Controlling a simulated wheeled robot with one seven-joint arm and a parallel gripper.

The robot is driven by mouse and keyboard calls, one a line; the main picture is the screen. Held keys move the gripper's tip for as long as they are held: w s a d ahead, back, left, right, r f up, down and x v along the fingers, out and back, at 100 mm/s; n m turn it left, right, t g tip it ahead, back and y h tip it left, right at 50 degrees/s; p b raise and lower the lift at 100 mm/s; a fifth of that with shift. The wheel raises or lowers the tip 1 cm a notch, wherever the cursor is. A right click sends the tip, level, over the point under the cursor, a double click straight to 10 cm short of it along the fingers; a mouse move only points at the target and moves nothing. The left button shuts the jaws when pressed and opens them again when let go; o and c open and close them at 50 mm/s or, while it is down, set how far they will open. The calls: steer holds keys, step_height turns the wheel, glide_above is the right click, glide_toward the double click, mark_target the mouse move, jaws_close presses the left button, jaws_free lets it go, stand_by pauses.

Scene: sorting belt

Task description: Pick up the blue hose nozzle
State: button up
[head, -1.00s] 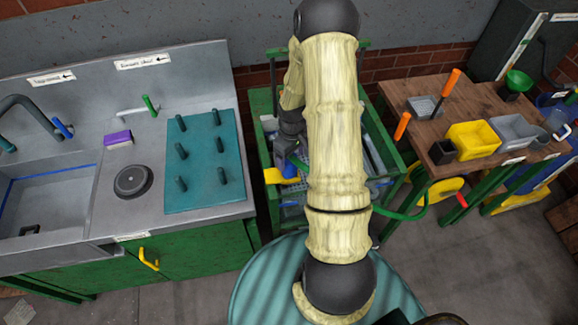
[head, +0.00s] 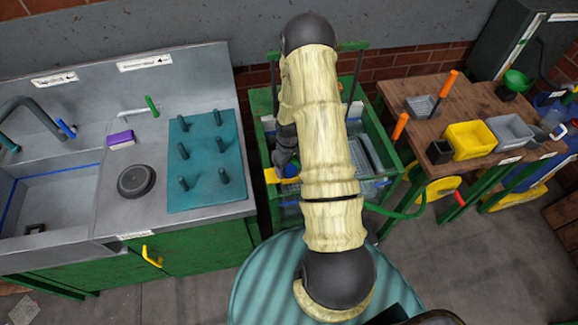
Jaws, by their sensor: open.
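My gripper (head: 284,157) is dark grey and points down over the left part of a green-framed bin cart (head: 385,150). It is open; its fingertips are small and partly hidden by my arm. A small blue thing (head: 293,166) shows just below the gripper and may be the blue hose nozzle. I cannot tell whether they touch. Another blue patch (head: 368,188) shows in the cart to the right of my arm, its shape unclear. My arm hides the middle of the cart.
A yellow piece (head: 270,175) is at the cart's left edge. A sink counter (head: 80,215) with a teal peg board (head: 207,190) stands close on the left. A wooden table (head: 420,105) with yellow and grey bins stands on the right. A green hose (head: 408,213) hangs at the cart's right.

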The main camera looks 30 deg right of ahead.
steer(key=c, duration=1.3)
steer(key=shift+o, duration=0.2)
step_height(320, 180, up, 10)
steer(key=b, duration=0.3)
steer(key=o, duration=0.5)
steer(key=shift+c, duration=0.9)
